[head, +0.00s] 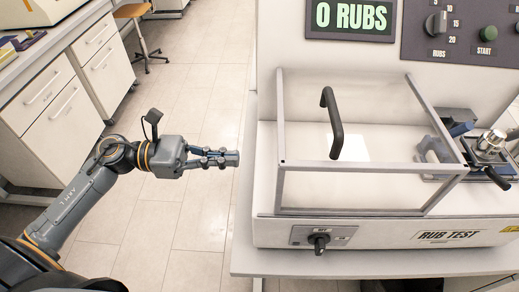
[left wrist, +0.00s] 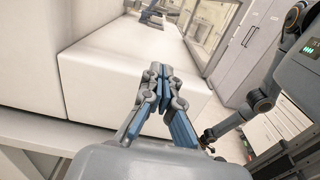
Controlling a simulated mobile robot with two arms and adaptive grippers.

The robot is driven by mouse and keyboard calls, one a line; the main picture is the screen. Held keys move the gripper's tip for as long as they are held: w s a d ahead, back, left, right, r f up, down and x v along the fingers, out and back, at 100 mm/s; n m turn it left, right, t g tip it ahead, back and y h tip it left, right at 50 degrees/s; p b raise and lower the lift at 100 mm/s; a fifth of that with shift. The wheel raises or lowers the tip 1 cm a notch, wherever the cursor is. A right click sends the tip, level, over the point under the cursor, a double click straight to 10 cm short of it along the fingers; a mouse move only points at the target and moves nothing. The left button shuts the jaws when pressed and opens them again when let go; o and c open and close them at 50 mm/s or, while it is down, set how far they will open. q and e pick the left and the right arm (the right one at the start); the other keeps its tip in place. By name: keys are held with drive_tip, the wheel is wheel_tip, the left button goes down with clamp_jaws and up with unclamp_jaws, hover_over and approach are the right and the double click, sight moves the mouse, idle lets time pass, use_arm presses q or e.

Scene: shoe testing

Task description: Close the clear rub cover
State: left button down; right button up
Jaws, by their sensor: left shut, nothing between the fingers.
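The clear rub cover (head: 372,212) is a see-through box with a grey frame and a black handle (head: 336,125). In the head view it stands over the left and middle of the white rub tester (head: 380,232). The rubbing mechanism (head: 458,125) at the right lies partly beyond the frame's right side. My left gripper (head: 237,158) is shut and empty, left of the tester and apart from the cover. Its closed fingers also show in the left wrist view (left wrist: 159,70). My right gripper (left wrist: 208,139) appears small and dark in the left wrist view; its jaws are unclear.
A display (head: 350,18) reads 0 RUBS, beside a control panel (head: 465,30) with a knob and a green START button. A black knob (head: 319,242) sits on the tester's front. Drawer cabinets (head: 45,115) stand at the left. Floor between them is clear around my left arm.

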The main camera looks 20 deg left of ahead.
sight(260, 169)
use_arm(q)
drive_tip(key=p+x, duration=0.1)
drive_tip(key=x, duration=0.2)
drive_tip(key=p+x, duration=0.1)
drive_tip(key=x, duration=0.1)
drive_tip(key=shift+w+d+r+p, duration=0.1)
drive_tip(key=shift+d+r+p, duration=0.15)
drive_tip(key=shift+d+p, duration=0.15)
drive_tip(key=shift+w+d+f, duration=0.1)
drive_tip(key=shift+d+f, duration=0.1)
drive_tip(key=shift+d, duration=0.2)
drive_tip(key=x, duration=0.5)
drive_tip(key=shift+f, duration=0.1)
drive_tip(key=shift+a, duration=0.15)
